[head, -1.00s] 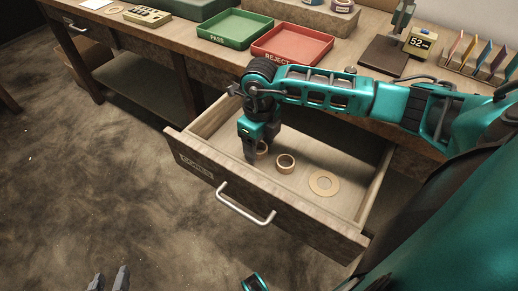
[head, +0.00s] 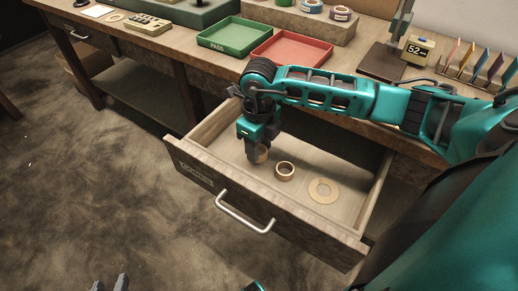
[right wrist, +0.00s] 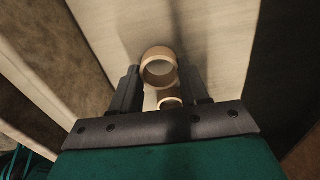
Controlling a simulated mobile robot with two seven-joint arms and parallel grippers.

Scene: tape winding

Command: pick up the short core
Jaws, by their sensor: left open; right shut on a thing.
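The short core (head: 262,156), a tan ring, is at my right gripper (head: 256,155), low inside the open drawer. My right gripper is shut on it; the fingers hide part of it in the head view. In the right wrist view the core (right wrist: 159,67) sits between the fingertips (right wrist: 159,75). I cannot tell whether it touches the drawer floor. A second tan core (head: 285,171) stands on the drawer floor to the right, apart from the gripper; it appears smaller in the wrist view (right wrist: 170,103). My left gripper (head: 110,284) is open and empty at the bottom edge.
A flat tan ring (head: 323,190) lies in the drawer to the right. The drawer front (head: 255,205) with its handle and the side walls enclose the gripper. A green PASS tray (head: 233,37) and a red REJECT tray (head: 291,49) are on the bench above.

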